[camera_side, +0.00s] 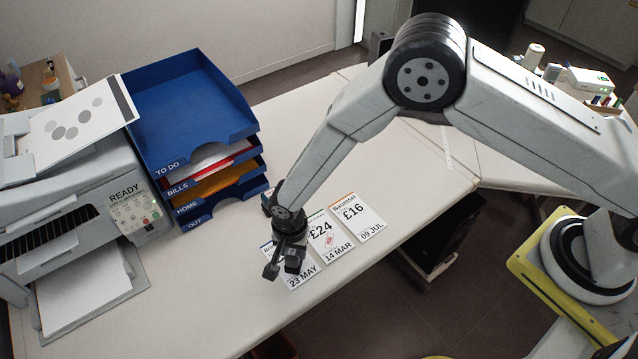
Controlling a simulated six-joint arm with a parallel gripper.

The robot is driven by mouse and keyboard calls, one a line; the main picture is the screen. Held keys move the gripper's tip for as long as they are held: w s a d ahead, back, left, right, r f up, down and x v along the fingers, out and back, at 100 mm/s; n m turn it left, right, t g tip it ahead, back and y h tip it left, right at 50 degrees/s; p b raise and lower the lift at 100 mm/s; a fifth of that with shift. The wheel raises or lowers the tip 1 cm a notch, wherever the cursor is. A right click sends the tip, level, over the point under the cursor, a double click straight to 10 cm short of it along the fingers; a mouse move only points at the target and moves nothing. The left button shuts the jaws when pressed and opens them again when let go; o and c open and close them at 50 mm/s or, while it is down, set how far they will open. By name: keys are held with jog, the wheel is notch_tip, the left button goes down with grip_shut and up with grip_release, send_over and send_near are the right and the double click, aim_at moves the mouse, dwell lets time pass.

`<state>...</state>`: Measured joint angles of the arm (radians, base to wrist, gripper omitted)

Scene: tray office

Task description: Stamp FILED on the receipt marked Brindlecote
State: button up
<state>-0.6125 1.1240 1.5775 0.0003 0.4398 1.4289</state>
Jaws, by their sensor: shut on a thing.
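Three white receipts lie in a row on the desk. The left receipt (303,281) reads "23 MAY"; its heading begins "Bri", and the rest is hidden behind my gripper. The middle receipt (325,228) reads "£24" and "14 MAR" and bears a small red mark. The right receipt (357,212) has an orange heading, "£16" and "09 JUL". My gripper (283,268) points down over the left receipt, shut on a small dark thing, apparently a stamp. The stamp is mostly hidden by the fingers, and I cannot tell whether it touches the paper.
A blue tray stack (246,131) labelled TO DO, BILLS, HOME and OUT holds papers behind the receipts. A grey printer (60,190) showing READY stands at left. A small dark item (267,199) sits just behind my wrist, partly hidden. The desk (215,290) front left is clear.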

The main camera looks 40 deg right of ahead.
dwell(0.7)
jog(key=shift+r, duration=3.5)
